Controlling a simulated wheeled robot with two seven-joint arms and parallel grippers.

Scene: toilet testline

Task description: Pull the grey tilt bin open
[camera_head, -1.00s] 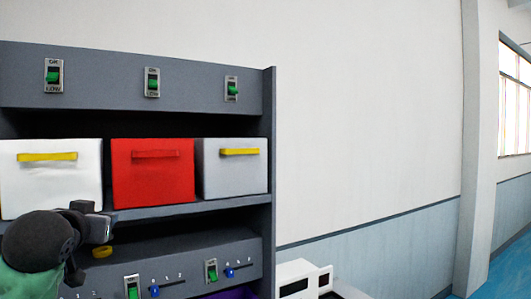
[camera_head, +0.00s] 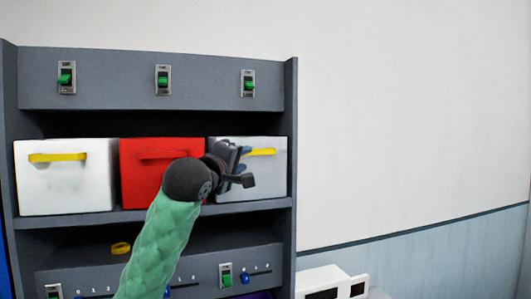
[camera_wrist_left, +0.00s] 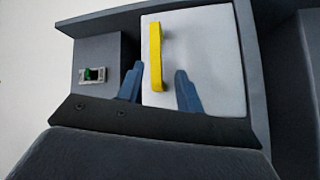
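The grey tilt bin (camera_head: 268,180) is the rightmost bin on the shelf and looks closed, with a yellow bar handle (camera_head: 262,152) near its top. My left gripper (camera_head: 244,166) is in front of the bin's left part and hides some of its face. In the left wrist view, the bin's pale front (camera_wrist_left: 208,55) and yellow handle (camera_wrist_left: 155,50) show ahead of the gripper (camera_wrist_left: 159,85). Its two blue fingers are apart, one to each side of the handle's line, with nothing between them gripped. My right gripper is out of view.
A red bin (camera_head: 140,185) and a white bin (camera_head: 68,190) stand to the left on the same shelf (camera_head: 70,221). Green switches (camera_head: 248,84) line the panel above. The wall to the right is clear.

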